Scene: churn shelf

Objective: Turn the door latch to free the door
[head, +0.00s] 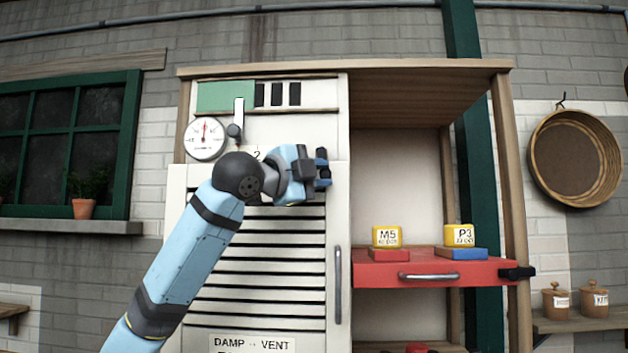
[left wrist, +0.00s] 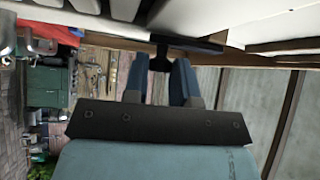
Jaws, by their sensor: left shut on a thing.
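The white louvred door (head: 262,270) stands closed on the left half of the cabinet, with a vertical grey handle (head: 338,285) near its right edge. My left gripper (head: 322,170) is at the door's upper right corner. In the left wrist view, a dark T-shaped latch (left wrist: 190,43) shows at the tips of my left gripper (left wrist: 160,66). The gripper's two blue fingers are shut on the latch's stem. In the head view the gripper mostly hides the latch. My right gripper is in neither view.
A dial gauge (head: 205,139) and a slider (head: 236,130) sit above the door. A round basket (head: 575,158) hangs at right.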

